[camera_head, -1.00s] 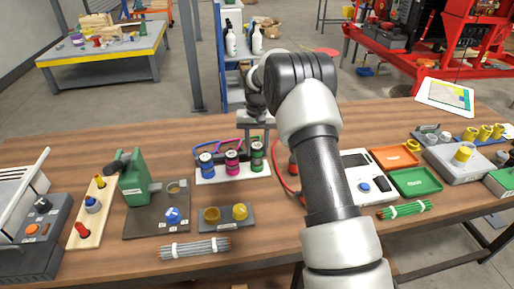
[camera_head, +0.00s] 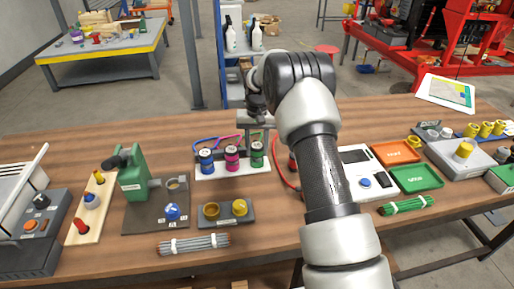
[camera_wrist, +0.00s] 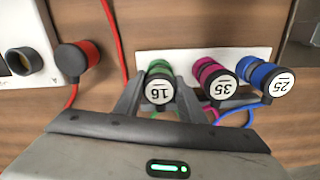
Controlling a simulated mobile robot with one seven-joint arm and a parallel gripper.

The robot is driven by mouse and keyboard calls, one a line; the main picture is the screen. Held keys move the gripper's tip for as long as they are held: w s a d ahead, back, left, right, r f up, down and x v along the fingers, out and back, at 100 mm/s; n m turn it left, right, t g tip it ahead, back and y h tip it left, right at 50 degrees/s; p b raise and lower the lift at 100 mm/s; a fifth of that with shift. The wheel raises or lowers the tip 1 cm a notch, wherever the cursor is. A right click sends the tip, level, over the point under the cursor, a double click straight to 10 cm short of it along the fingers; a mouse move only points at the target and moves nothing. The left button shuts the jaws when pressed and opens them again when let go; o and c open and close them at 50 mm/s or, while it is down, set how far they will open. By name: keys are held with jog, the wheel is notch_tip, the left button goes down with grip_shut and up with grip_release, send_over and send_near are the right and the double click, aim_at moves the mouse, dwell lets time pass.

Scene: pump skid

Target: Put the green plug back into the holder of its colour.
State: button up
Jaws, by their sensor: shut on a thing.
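The green plug, its dark cap marked 16, stands at the right end of the white holder strip in the head view (camera_head: 257,155). In the wrist view the green plug (camera_wrist: 159,88) sits between my fingers. My gripper (camera_wrist: 158,100) is shut on it. The white holder strip (camera_wrist: 150,58) also carries a magenta plug (camera_wrist: 208,72) marked 35 and a blue plug (camera_wrist: 265,80) marked 25. The green plug lines up with a green collar on the strip; how deep it sits is unclear.
A red plug (camera_wrist: 75,60) with a red cable lies beside the white device (camera_head: 358,180). Coloured cables run behind the strip. Orange and green trays (camera_head: 415,180) are right.

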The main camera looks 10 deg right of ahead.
jog(key=shift+f, duration=0.15)
jog(key=o, duration=1.3)
notch_tip(320, 180, up, 18)
jog(key=shift+f+p, duration=0.25)
jog(key=shift+p, duration=0.55)
